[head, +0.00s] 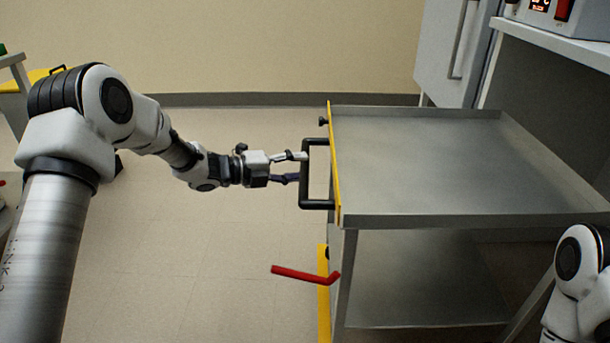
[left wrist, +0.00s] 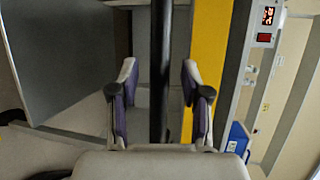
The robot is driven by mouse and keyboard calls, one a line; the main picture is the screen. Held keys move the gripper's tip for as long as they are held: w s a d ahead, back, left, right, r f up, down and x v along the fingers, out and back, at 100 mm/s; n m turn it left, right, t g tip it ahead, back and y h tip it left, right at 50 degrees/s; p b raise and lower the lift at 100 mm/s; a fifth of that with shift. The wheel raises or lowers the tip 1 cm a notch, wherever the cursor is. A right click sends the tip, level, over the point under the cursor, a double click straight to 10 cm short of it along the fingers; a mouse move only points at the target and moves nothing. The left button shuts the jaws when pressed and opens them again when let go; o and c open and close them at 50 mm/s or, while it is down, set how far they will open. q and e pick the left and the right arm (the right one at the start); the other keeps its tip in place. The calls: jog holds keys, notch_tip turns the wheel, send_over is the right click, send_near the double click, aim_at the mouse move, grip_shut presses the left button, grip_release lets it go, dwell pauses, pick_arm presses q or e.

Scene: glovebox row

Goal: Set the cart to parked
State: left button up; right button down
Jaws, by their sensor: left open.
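The cart (head: 450,160) is a grey metal trolley with a top tray, a lower shelf and a yellow strip along its left end. A black bar handle (head: 304,180) juts from that end. A red lever (head: 300,273) sticks out to the left, low on the same end, beside a yellow upright. My left gripper (head: 288,168) is open and empty, its fingertips at the handle. In the left wrist view, the dark handle bar (left wrist: 160,70) runs between the two open fingers; I cannot tell whether they touch it. My right gripper is out of view.
A small black knob (head: 323,121) sits near the cart's far left corner. A bench (head: 560,45) with a device carrying a red switch stands at the right, beside a pale cabinet (head: 445,45). The floor (head: 190,260) left of the cart is clear.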

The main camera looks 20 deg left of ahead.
pick_arm(q)
jog(key=shift+x, duration=1.2)
grip_shut()
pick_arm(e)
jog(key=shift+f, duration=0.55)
pick_arm(q)
jog(key=shift+d, duration=0.1)
